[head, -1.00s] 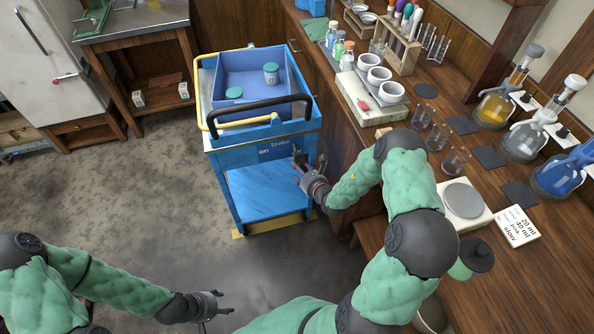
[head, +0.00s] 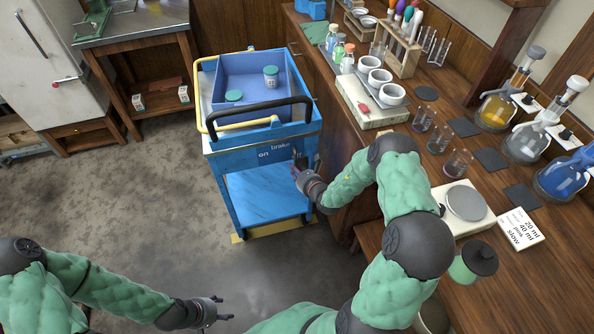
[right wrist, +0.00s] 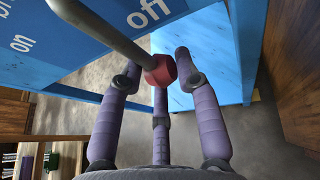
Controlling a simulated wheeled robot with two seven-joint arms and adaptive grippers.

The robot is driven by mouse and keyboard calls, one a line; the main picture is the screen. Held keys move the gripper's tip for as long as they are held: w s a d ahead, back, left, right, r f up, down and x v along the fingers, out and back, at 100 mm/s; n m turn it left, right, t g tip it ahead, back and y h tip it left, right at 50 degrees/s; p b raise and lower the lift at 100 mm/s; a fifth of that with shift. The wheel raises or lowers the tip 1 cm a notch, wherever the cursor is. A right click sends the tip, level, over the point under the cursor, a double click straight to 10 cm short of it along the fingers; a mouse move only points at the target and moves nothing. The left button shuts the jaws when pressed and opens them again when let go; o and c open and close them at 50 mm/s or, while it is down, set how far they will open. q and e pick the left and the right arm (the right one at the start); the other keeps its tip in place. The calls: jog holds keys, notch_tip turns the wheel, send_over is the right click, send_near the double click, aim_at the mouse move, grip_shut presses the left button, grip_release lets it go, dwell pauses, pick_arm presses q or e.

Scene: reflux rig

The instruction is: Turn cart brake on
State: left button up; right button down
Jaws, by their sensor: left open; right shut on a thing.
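The blue cart (head: 265,152) stands at the centre of the head view, with "on" and "brake" lettered on its near panel. My right gripper (head: 298,167) is at the right side of that panel. In the right wrist view, the brake lever (right wrist: 105,38) is a grey rod with a red knob (right wrist: 161,70). The purple fingers of my right gripper (right wrist: 160,85) are closed around the knob. The rod crosses the panel between "on" at left and "off" at right. My left gripper (head: 222,308) is open and empty, low over the floor.
A blue bin (head: 248,90) on the cart holds two green-lidded jars. The wooden bench (head: 500,270) with glassware runs along the right, close to my right arm. A yellow floor marking (head: 275,229) shows under the cart. The floor left of the cart is clear.

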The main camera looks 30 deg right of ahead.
jog(key=shift+w+a+r+m+t+y+p, duration=0.25)
jog(key=shift+a+m+y+p, duration=0.25)
jog(key=shift+a+m, duration=0.3)
jog(key=shift+w+a+r+m+t+y+p, duration=0.15)
jog(key=shift+a+m+t+y+p, duration=0.3)
jog(key=shift+a+m, duration=0.35)
jog(key=shift+w+a+r+m+t+y+p, duration=0.1)
jog(key=shift+a+r+m+t+y+p, duration=0.2)
jog(key=shift+a+m+p, duration=0.5)
jog(key=shift+f, duration=0.1)
jog(key=shift+d, duration=0.1)
